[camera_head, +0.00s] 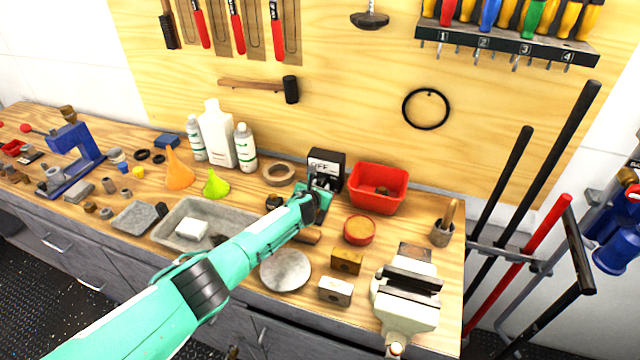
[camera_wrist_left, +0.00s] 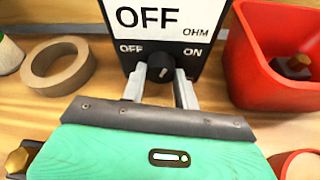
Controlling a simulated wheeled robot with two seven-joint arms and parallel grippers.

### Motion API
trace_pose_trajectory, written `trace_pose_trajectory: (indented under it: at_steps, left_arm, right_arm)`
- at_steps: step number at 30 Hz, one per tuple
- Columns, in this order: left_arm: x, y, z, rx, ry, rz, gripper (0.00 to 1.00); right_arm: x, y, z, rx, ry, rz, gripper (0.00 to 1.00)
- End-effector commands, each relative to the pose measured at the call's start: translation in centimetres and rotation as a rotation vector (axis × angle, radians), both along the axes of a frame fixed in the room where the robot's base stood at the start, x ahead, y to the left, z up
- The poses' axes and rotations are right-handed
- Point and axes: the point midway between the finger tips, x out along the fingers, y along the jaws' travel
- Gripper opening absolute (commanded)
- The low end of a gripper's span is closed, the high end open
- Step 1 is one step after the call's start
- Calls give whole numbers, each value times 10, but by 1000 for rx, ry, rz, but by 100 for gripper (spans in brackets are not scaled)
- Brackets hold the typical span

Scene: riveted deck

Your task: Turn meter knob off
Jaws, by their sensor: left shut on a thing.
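The meter (camera_head: 327,165) is a black box with a white face, standing at the back of the workbench. In the left wrist view the meter (camera_wrist_left: 168,25) reads "OFF" and "OHM", with "OFF" and "ON" marked left and right above its knob. The black knob (camera_wrist_left: 160,69) has a light pointer line that tilts slightly to the right of straight up. My left gripper (camera_wrist_left: 160,82) has its two fingers on either side of the knob, shut on it. In the head view my left gripper (camera_head: 322,186) is in front of the meter. My right gripper is not in view.
A red bin (camera_head: 377,187) stands close on the meter's right. A tape roll (camera_head: 278,173) lies on its left. A vise (camera_head: 408,290), metal blocks and a round grey plate (camera_head: 285,270) sit on the bench's near right. Funnels and white bottles (camera_head: 217,135) are further left.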

Motion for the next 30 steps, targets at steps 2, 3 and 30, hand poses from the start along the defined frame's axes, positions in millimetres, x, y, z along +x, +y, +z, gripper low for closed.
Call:
trace_pose_trajectory:
  at_steps: [2, 3, 30]
  left_arm:
    - [0, 1, 2, -44, 14, 0, 8]
    - [0, 1, 2, -65, 21, 0, 8]
    - [0, 1, 0, -182, 58, 0, 52]
  right_arm:
    - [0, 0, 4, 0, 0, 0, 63]
    - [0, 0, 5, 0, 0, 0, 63]
    - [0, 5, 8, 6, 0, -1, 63]
